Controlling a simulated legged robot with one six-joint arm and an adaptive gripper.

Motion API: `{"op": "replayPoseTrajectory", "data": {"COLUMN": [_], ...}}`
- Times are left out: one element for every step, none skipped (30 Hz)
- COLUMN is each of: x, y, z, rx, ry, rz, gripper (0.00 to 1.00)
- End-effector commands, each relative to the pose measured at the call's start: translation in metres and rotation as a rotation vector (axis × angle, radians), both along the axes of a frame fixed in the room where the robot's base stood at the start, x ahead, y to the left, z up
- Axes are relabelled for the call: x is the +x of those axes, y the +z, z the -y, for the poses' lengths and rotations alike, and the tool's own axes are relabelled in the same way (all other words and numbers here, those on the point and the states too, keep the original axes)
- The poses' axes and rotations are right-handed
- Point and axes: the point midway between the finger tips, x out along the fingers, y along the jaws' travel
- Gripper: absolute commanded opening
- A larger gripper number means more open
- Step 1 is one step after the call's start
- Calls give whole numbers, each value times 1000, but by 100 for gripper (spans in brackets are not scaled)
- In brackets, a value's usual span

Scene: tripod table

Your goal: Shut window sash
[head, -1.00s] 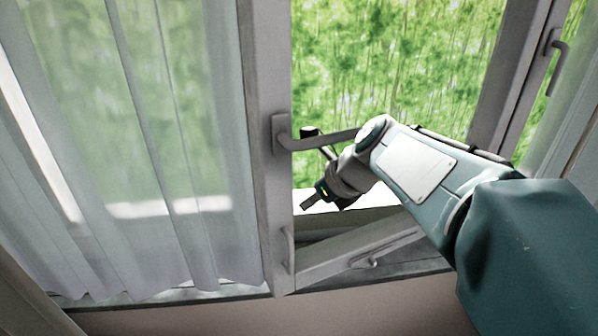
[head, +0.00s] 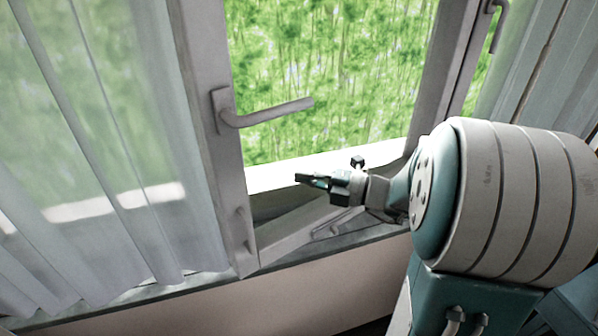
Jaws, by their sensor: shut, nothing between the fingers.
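The window sash (head: 212,150) is a grey frame with a tall stile at the left of its pane. Its bottom rail (head: 290,239) slants across the sill, with a dark wedge-shaped gap behind it, so it looks ajar. The sash handle (head: 268,112) sticks out level to the right from the stile. My gripper (head: 303,179) is shut and empty, pointing left in front of the lower pane. It is below the handle and right of the stile, apart from the handle. I cannot tell whether it touches the sash.
A sheer curtain (head: 100,150) hangs at the left, close to the stile. Another curtain (head: 550,70) hangs at the right, beside a second handle (head: 497,25) that points down. The sill (head: 130,300) runs along the bottom, above a plain wall (head: 250,305).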

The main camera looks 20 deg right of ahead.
Motion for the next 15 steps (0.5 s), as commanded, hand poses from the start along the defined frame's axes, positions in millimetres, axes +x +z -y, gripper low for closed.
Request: {"op": "replayPoseTrajectory", "data": {"x": [7, 10, 15, 18, 22, 27, 31, 34, 39, 43, 47, 51, 57, 63, 69], "y": [0, 0, 0, 0, 0, 0, 0, 0, 0, 0, 0, 0, -1, -1, 0], "z": [-8, -11, -16, -20, -24, -30, -34, -38, -43, -47, -51, -57, -57, -56, -55], "rx": [0, 0, 0, 0, -2, -1, -3, -3, -2, -3, -3, -4, -4, -4, -4], "ry": [6, 6, 6, 6, 6, 7, 6, 7, 7, 7, 6, 7, 4, 4, 3], "rz": [0, 0, 0, 0, -1, 0, 0, 0, 1, 0, 0, -1, -1, -1, 1], "gripper": [0, 0, 0, 0, 0, 0, 0, 0, 0, 0, 0, 0, 0, 0, 0]}}
